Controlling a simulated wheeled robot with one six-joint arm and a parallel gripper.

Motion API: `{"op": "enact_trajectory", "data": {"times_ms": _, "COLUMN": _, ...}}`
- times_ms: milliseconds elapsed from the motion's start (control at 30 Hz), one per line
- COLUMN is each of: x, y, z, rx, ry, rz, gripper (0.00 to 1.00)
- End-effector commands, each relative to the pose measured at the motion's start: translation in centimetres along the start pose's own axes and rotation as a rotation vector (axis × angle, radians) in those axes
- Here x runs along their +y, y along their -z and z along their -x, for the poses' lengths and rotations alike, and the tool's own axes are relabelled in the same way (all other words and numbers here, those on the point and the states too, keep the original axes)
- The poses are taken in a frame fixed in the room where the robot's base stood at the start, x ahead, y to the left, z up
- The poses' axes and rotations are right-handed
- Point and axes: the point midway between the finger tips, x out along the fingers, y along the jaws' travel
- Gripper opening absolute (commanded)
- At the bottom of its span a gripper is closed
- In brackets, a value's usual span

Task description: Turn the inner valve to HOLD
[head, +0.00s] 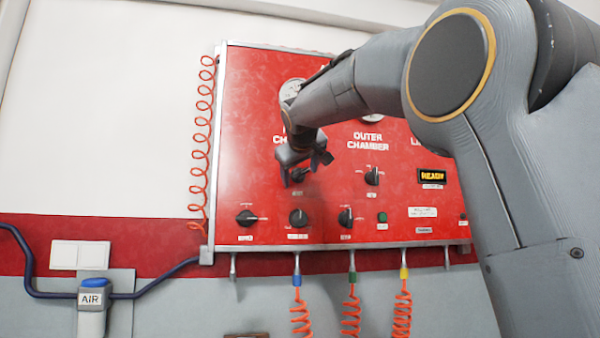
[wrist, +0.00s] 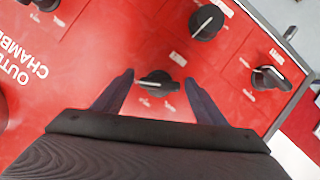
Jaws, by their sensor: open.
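The inner valve is a black knob (wrist: 158,84) with a white pointer line on the red panel. In the wrist view it sits between the two fingers, its line lying roughly left to right. Small white labels around it are too small to read. In the head view the knob (head: 298,176) is partly hidden by my gripper (head: 306,168), below the half-covered inner chamber lettering. My gripper (wrist: 158,78) is open, one finger on each side of the knob, with no clear contact. Depth to the knob is hard to tell.
The outer chamber knob (head: 372,176) is to the right. A lower row has knobs (head: 246,217), (head: 298,217) and (head: 345,217), plus a green button (head: 382,217). Two of these knobs show in the wrist view. Orange coiled hoses (head: 352,318) hang below; my arm covers the panel's upper right.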

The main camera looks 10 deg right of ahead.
Motion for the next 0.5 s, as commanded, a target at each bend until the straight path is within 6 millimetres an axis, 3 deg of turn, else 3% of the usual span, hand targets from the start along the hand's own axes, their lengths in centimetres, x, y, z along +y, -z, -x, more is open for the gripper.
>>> {"op": "enact_trajectory", "data": {"times_ms": 33, "x": 0.00, "y": 0.00, "z": 0.01, "rx": 0.000, "ry": 0.000, "rz": 0.000, "gripper": 0.66}}
{"op": "enact_trajectory", "data": {"times_ms": 267, "x": -0.02, "y": 0.01, "z": 0.03, "rx": 0.000, "ry": 0.000, "rz": 0.000, "gripper": 0.27}}
{"op": "enact_trajectory", "data": {"times_ms": 500, "x": -0.10, "y": 0.00, "z": 0.02, "rx": 0.001, "ry": -0.005, "rz": 0.015, "gripper": 0.24}}
